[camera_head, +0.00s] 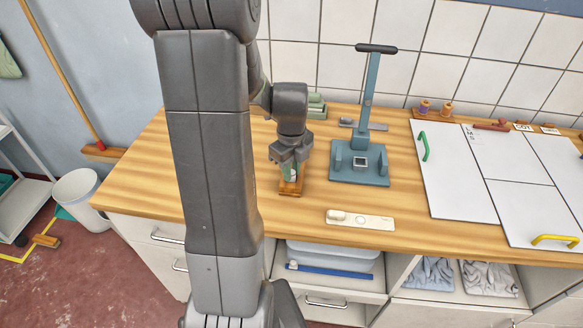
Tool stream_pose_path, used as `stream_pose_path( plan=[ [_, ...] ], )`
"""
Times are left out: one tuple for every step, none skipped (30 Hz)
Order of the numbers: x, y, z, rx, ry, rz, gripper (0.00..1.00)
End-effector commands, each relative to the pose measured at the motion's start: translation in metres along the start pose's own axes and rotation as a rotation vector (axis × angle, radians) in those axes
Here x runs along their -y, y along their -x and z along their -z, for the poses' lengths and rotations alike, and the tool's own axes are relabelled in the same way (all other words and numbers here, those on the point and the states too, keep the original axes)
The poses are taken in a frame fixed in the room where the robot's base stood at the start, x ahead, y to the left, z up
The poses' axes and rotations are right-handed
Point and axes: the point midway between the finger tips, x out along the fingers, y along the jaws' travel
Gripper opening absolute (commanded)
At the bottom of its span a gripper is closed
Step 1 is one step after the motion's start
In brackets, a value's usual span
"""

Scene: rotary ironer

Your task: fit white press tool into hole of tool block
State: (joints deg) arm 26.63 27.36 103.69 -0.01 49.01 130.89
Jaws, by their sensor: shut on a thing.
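My gripper (290,153) points down over the left part of the wooden worktop and is shut on a small pale thing (291,172), likely the white press tool; the fingers hide most of it. Directly below is a small orange-brown block (291,189), which looks like the tool block. Its hole is hidden, and I cannot tell whether the pale thing touches the block, sits in it or is just above it.
A teal press stand (359,178) with an upright lever and square socket stands right of my gripper. A cream plate (375,222) with a whitish piece on it lies at the front edge. White panels (455,175) cover the right side. Bare worktop lies left of the block.

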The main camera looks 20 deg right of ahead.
Motion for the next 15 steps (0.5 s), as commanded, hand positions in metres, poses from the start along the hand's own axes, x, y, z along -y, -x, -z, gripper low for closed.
stream_pose_path(
  plan=[
    [0.0001, 0.0002, -0.0001, 0.001, 0.000, 0.001, 0.00],
    [0.0002, 0.0004, -0.0001, 0.001, 0.000, 0.001, 0.00],
    [0.0002, 0.0004, -0.0001, 0.001, 0.000, 0.001, 0.00],
    [0.0002, 0.0004, -0.0002, 0.001, 0.000, 0.001, 0.00],
    [0.0002, 0.0004, -0.0002, 0.001, 0.000, 0.001, 0.00],
    [0.0002, -0.0001, -0.0002, 0.001, 0.000, 0.001, 0.00],
    [0.0002, -0.0011, -0.0002, 0.001, 0.000, 0.001, 0.00],
    [0.0002, -0.0023, -0.0002, 0.001, 0.000, 0.001, 0.00],
    [0.0002, -0.0039, -0.0002, 0.001, 0.000, 0.001, 0.00],
    [0.0003, -0.0029, -0.0002, 0.001, 0.000, 0.001, 0.24],
    [0.0003, -0.0023, -0.0002, 0.001, 0.000, 0.001, 0.30],
    [0.0003, -0.0022, -0.0002, 0.001, 0.000, 0.001, 0.38],
    [0.0003, -0.0022, -0.0002, 0.001, 0.000, 0.001, 0.42],
    [0.0003, -0.0022, -0.0002, 0.001, 0.000, 0.001, 0.42],
    [0.0003, -0.0022, -0.0002, 0.001, 0.000, 0.001, 0.42]
  ],
)
